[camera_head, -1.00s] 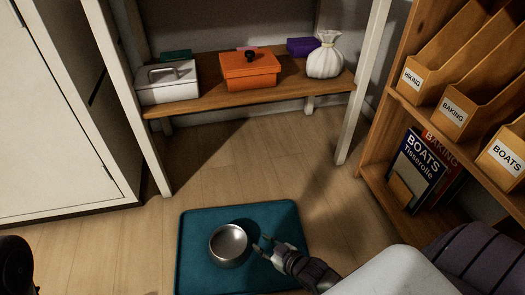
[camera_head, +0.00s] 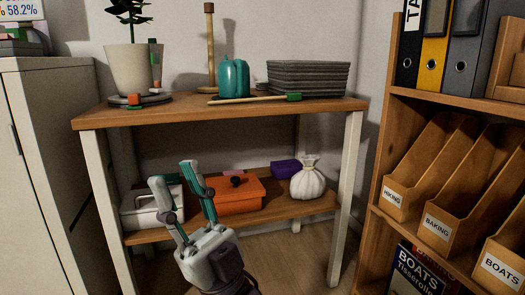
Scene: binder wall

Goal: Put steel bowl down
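The steel bowl is out of view now; the camera looks higher, at the shelf unit. My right gripper (camera_head: 182,205) is raised in front of the lower shelf, with its two fingers pointing up and apart. It is open, and nothing shows between its fingers. My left gripper is not in the picture.
The wooden shelf unit (camera_head: 300,108) bears a plant pot (camera_head: 133,70), a teal jar (camera_head: 233,78) and grey stacked trays (camera_head: 308,78). Below are a white box (camera_head: 142,212), an orange box (camera_head: 245,197) and a white sack (camera_head: 308,182). A bookcase (camera_head: 385,150) stands right, a white cabinet (camera_head: 50,160) left.

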